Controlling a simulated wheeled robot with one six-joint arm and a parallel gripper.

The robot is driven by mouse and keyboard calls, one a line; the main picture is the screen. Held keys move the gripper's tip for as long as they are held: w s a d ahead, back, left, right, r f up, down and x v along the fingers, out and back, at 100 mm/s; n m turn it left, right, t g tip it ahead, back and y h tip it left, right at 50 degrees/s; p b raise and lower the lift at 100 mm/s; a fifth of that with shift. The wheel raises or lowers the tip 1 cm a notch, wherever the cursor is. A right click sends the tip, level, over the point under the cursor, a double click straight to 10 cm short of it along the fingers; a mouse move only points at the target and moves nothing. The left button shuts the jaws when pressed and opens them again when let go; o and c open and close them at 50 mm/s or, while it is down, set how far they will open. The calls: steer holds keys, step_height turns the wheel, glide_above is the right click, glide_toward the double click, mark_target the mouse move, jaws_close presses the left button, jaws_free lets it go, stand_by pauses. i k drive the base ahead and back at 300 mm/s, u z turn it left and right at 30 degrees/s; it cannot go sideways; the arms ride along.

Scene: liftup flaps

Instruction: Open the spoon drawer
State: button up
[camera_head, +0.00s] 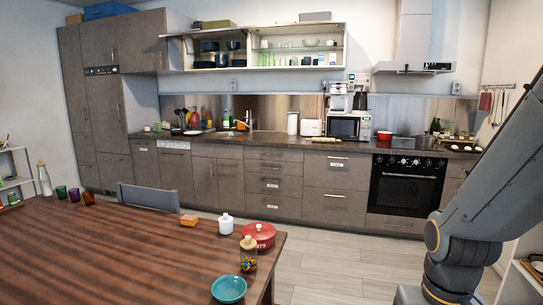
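A stack of grey-brown drawers (273,170) with handles and small white labels stands under the counter, in the middle of the far wall. Wider drawers (336,180) with labels are just right of it, beside the oven. The labels are too small to read, so I cannot tell which drawer is the spoon drawer. All these drawer fronts look closed and flush. My arm (490,195) rises along the right edge, far from the drawers. My gripper is out of view.
A wooden table (120,250) fills the lower left, with a red pot (258,235), a candy jar (248,254) and a teal bowl (229,289). A chair (148,198) stands behind it. Light floor (335,250) is clear between table, drawers and oven (407,185).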

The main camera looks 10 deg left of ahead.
mark_target(279, 148)
steer(key=z, duration=0.05)
steer(key=i, duration=4.35)
steer(key=u, duration=2.55)
steer(key=i, duration=0.8)
steer(key=z, duration=2.8)
steer(key=i, duration=0.15)
steer(key=u, duration=0.25)
